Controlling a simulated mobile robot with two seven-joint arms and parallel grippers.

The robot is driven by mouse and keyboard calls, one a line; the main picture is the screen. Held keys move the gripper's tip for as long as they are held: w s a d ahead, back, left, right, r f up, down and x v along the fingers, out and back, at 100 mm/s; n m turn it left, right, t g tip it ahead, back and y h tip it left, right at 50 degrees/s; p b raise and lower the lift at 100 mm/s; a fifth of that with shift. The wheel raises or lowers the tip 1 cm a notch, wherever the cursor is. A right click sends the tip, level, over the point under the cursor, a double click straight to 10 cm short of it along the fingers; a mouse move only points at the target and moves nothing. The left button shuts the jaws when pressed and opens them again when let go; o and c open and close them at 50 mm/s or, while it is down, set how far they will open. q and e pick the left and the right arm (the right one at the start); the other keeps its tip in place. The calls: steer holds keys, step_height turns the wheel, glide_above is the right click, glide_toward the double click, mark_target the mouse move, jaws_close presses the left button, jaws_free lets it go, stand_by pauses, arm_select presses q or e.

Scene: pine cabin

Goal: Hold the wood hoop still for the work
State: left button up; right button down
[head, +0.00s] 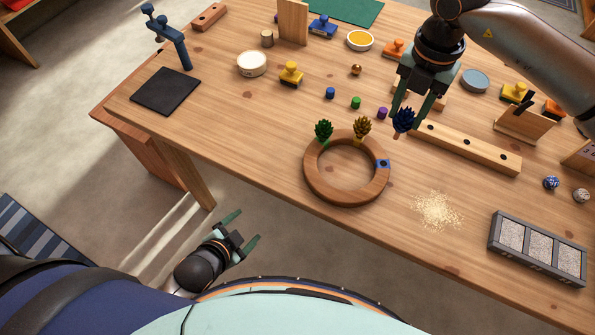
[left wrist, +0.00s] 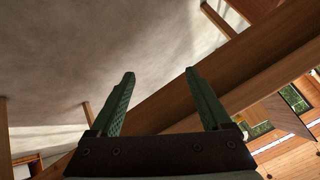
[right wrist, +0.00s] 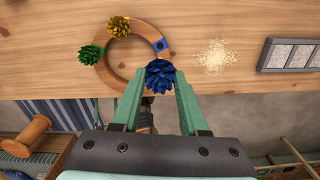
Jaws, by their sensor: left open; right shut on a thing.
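The wood hoop (head: 325,190) lies flat near the front edge of the table. A green pine cone (head: 323,130) and a yellow pine cone (head: 362,127) stand on its far side, and a blue patch (head: 382,164) with a dark centre is on its right side. My right gripper (head: 412,112) is shut on a blue pine cone (head: 403,121), to the upper right of the hoop; the cone also shows in the right wrist view (right wrist: 160,74). My left gripper (head: 243,235) is open and empty, off the table's front edge, left of and apart from the hoop.
A pale pile of crumbs (head: 437,210) lies right of the hoop. A grey tray with compartments (head: 538,248) sits at the right front. A wooden bar with holes (head: 468,146) lies behind. Small blue, green and purple pieces stand behind the hoop. Bare table lies left of the hoop.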

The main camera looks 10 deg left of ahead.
arm_select(q)
steer(key=w+a+r+m+t+y, duration=0.25)
steer(key=a+r+m, duration=0.25)
steer(key=m, duration=0.5)
steer(key=w+a+r+m+t+y, duration=0.1)
steer(key=w+a+r+m+y, duration=0.3)
steer(key=m, duration=0.5)
steer(key=d+m+h, duration=0.1)
steer(key=d, duration=0.1)
steer(key=w+d+r+m+h, duration=0.1)
steer(key=d, duration=0.1)
steer(key=w+d+r+m+t+h, duration=0.1)
steer(key=d+m, duration=0.1)
steer(key=d, duration=0.1)
steer(key=shift+d+r+h, duration=0.1)
steer(key=shift+r+h, duration=0.05)
steer(key=shift+h, duration=0.2)
steer(key=m+h, duration=0.4)
steer(key=m, duration=0.3)
glide_toward(313, 153)
steer(key=shift+s+a+r, duration=0.2)
steer(key=shift+s+a, duration=0.1)
steer(key=shift+a, duration=0.1)
steer(key=shift+w+d+h, duration=0.15)
steer(key=shift+d+h, duration=0.05)
steer(key=shift+h, duration=0.1)
steer(key=x, duration=1.1)
steer(key=shift+w+f, duration=0.15)
steer(key=shift+f, duration=0.05)
steer(key=shift+c, duration=0.3)
